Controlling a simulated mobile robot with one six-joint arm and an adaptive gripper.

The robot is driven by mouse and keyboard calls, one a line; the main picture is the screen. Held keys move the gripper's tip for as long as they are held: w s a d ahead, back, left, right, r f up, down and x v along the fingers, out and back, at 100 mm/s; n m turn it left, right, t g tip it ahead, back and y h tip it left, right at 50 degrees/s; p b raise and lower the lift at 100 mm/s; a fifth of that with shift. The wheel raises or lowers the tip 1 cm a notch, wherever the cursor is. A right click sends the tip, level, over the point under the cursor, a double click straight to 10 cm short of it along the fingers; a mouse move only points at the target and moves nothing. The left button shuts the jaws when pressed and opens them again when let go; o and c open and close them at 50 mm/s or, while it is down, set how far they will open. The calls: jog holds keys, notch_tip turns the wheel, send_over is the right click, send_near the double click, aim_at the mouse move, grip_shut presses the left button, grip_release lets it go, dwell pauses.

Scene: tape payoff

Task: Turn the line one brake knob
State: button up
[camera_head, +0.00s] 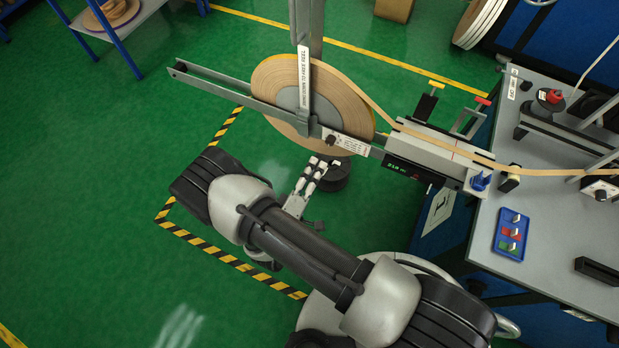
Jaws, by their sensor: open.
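A reel of tan tape (351,104) stands upright on a grey stand in the upper middle of the head view. A long grey bar (236,95) crosses in front of the reel. On this bar, by a small white printed plate (352,146), sits a small dark knob (331,140), which looks like the brake knob. Its pointer direction is too small to read. My gripper (318,165) is open and empty, its pale fingertips just below the knob in the picture. I cannot tell how far apart they are in depth.
A tape strip runs right from the reel over a grey guide unit (433,141) to a bench (560,220). A blue tray (511,234) and a red knob (553,96) are on the bench. Yellow-black tape (222,255) marks the green floor. The left floor is clear.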

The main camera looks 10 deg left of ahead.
jog(key=v, duration=0.2)
jog(key=shift+s+a, duration=0.1)
jog(key=shift+s, duration=0.25)
